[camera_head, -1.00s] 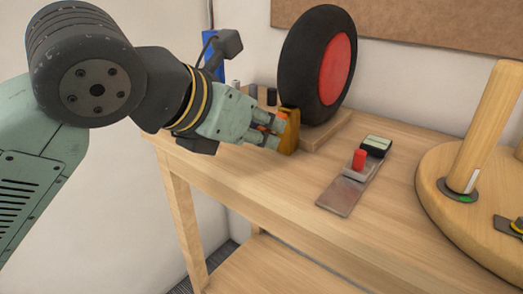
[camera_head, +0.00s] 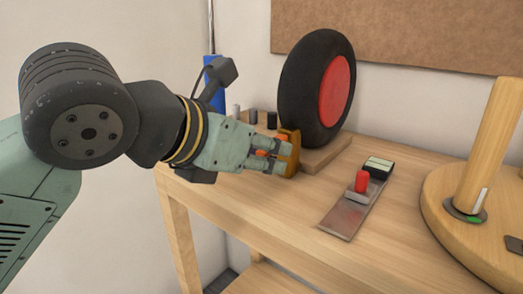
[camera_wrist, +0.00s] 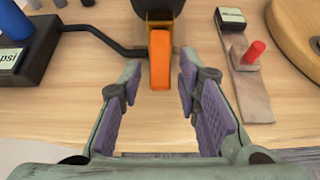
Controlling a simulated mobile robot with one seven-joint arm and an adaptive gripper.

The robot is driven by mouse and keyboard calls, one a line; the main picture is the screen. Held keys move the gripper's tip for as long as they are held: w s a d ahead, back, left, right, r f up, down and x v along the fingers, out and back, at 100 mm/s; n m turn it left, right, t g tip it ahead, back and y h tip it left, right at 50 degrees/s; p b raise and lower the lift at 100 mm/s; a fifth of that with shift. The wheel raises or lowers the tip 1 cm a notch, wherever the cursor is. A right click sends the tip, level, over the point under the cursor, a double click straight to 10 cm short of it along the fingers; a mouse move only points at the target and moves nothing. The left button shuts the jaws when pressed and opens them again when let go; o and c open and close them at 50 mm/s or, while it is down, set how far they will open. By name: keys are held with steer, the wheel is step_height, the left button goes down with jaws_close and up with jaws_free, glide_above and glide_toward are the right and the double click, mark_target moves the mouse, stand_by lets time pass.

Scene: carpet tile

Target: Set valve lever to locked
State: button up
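An orange lever (camera_wrist: 160,60) sits on a brass-coloured valve body, seen from above in the wrist view. In the head view the brass body (camera_head: 291,152) stands by the base of a black wheel with a red hub (camera_head: 318,90). My gripper (camera_wrist: 157,66) is open, with its two purple-padded fingers on either side of the lever in the wrist view. I see gaps between the lever and both pads. In the head view my gripper (camera_head: 280,155) is close against the brass body and hides most of the lever. The lever's lock marking is not visible.
A metal plate with a red knob (camera_head: 361,181) and a dark labelled block (camera_head: 378,167) lie right of the wheel. A round wooden stand (camera_head: 440,205) is farther right. A dark gauge base (camera_wrist: 30,50) and black hose are left of the valve. The front tabletop is clear.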

stand_by(0.3)
steer(key=v, duration=1.2)
